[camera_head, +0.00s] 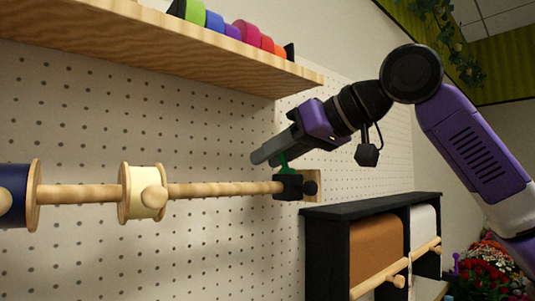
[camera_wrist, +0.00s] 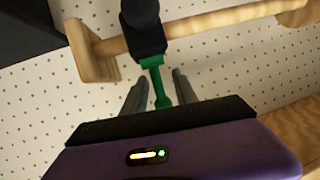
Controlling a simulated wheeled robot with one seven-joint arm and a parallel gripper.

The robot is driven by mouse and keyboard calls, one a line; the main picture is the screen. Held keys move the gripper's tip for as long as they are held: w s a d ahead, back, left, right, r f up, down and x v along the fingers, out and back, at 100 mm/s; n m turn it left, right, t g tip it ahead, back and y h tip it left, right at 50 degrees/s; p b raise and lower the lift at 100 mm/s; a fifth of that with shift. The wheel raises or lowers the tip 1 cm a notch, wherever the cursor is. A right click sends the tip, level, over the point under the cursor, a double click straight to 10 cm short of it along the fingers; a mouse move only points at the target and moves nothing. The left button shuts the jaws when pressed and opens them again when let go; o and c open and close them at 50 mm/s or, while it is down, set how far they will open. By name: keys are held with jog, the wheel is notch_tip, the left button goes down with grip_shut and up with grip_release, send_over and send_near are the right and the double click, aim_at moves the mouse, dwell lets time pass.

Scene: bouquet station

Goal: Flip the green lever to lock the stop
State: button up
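The green lever (camera_head: 285,164) sticks up from the black stop (camera_head: 290,186) near the right end of the wooden rod (camera_head: 225,189). In the wrist view the lever (camera_wrist: 157,82) runs from the black stop (camera_wrist: 143,30) back toward my gripper. My gripper (camera_head: 262,155) is at the lever, just above the stop. In the wrist view its two grey fingers (camera_wrist: 160,76) are apart, one on each side of the lever, with a visible gap on both sides. It holds nothing.
Spools, one cream (camera_head: 145,193) and one navy (camera_head: 17,196), sit on the rod to the left. A wooden shelf (camera_head: 150,52) with ribbon rolls hangs above. A black rack (camera_head: 325,250) with paper rolls stands at lower right. The pegboard (camera_head: 90,115) is close behind.

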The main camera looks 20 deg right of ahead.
jog(key=shift+w+a+f, duration=0.25)
jog(key=shift+w+a, duration=0.05)
jog(key=shift+w, duration=0.2)
grip_shut()
jog(key=shift+r, duration=0.1)
